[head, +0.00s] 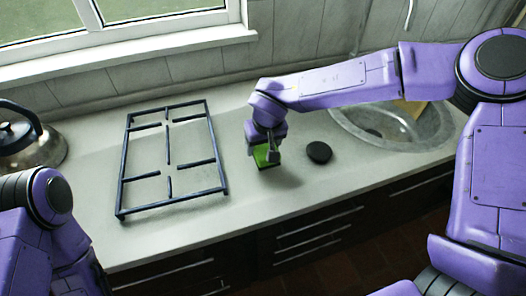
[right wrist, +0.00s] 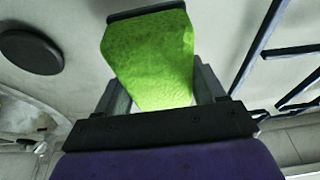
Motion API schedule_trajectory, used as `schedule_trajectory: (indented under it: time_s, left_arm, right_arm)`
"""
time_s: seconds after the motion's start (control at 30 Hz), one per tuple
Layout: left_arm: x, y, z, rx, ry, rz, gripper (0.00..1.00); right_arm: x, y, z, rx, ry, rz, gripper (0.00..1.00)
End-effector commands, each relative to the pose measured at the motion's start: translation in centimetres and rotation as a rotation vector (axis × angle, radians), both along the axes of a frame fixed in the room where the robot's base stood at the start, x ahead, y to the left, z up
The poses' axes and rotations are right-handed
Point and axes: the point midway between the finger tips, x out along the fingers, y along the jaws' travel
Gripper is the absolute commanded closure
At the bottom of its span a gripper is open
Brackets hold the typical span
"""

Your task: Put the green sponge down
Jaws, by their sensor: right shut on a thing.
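The green sponge (head: 264,156) is in my right gripper (head: 270,152), over the counter between the dark rack and the black round disc. In the right wrist view the bright green sponge (right wrist: 155,60) sits between the two fingers of my right gripper (right wrist: 160,90), which is shut on it. A dark strip shows along the sponge's far end. I cannot tell whether the sponge touches the counter. My left arm shows at the lower left of the head view, but its gripper is out of view.
The dark metal rack (head: 172,160) lies on the counter (head: 235,215) to the left. The black disc (head: 319,152) lies just right of the sponge. The sink (head: 380,130) is farther right, and a kettle (head: 40,150) stands at far left. The counter in front of the sponge is clear.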

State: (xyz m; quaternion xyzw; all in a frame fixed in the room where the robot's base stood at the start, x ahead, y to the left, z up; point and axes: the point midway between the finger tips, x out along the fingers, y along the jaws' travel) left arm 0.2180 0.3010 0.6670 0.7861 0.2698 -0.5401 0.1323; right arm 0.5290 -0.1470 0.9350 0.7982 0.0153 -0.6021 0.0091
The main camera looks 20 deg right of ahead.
Motion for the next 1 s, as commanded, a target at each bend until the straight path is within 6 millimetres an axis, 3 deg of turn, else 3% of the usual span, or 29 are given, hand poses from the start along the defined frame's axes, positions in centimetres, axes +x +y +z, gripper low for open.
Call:
schedule_trajectory:
  time_s: [0.1, 0.2, 0.9, 0.93, 1.0]
  left_arm:
    - [0.0, 0.0, 0.2, 0.0, 0.0, 0.0, 1.0]
    - [0.0, 0.0, 0.2, 0.0, 0.0, 0.0, 1.0]
    - [0.0, 0.0, 0.8, 0.0, 0.0, 0.0, 1.0]
    - [0.0, 0.0, 0.8, 0.0, 0.0, 0.0, 1.0]
    - [0.0, 0.0, 0.8, 0.0, 0.0, 0.0, 1.0]
  right_arm:
    - [-0.1, 0.0, -2.2, -0.003, 0.003, 0.002, 0.69]
    - [0.0, 0.0, -3.0, -0.002, 0.0, 0.002, 0.69]
    - [0.0, -0.1, -4.2, 0.0, 0.001, 0.001, 0.69]
    - [0.0, -0.1, -4.2, -0.001, 0.001, 0.001, 0.24]
    - [0.0, -0.1, -4.2, -0.001, 0.001, 0.001, 0.05]
